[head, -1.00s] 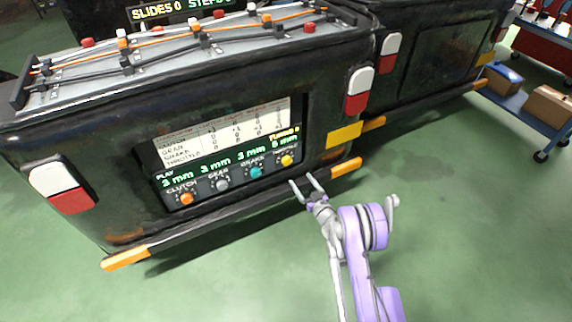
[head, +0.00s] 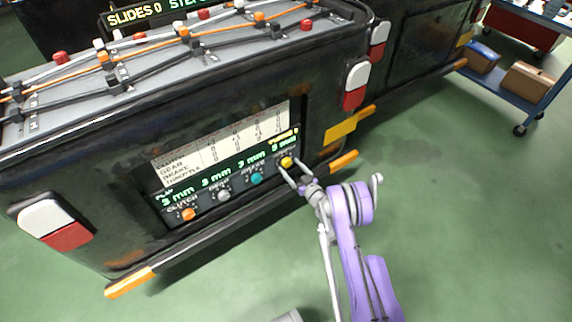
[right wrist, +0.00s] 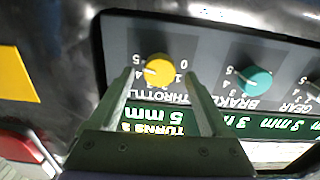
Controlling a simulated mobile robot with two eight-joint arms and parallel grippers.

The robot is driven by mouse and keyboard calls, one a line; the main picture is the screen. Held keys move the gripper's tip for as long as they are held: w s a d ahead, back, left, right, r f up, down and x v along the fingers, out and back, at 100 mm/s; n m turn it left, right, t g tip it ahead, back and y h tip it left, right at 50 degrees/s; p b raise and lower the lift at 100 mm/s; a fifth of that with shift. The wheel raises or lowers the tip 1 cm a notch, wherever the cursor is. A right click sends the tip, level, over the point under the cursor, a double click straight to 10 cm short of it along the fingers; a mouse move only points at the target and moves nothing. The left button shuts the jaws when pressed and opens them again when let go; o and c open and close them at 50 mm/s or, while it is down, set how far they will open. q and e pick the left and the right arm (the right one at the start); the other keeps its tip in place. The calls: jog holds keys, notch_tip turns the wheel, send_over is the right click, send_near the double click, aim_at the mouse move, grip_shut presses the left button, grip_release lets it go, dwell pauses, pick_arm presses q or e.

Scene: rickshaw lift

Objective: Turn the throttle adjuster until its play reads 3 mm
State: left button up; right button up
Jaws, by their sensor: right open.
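The throttle adjuster is a yellow knob (head: 287,162) at the right end of the knob row on the vehicle's rear panel. In the right wrist view, which is upside down, the yellow knob (right wrist: 158,70) sits above the THROTTLE label, and its play reading (right wrist: 140,113) shows 5 mm. My right gripper (head: 288,165) is open in front of the throttle knob. In the right wrist view its two fingers (right wrist: 156,77) lie on either side of the knob. I cannot tell whether they touch it. My left gripper is not in view.
The teal brake knob (right wrist: 254,80) is close beside the throttle knob. The grey gear knob (head: 223,195) and orange clutch knob (head: 188,215) are farther left; the clutch, gear and brake displays read 3 mm. A blue cart (head: 515,85) stands at right.

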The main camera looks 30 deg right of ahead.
dwell(0.3)
grip_shut()
dwell(0.3)
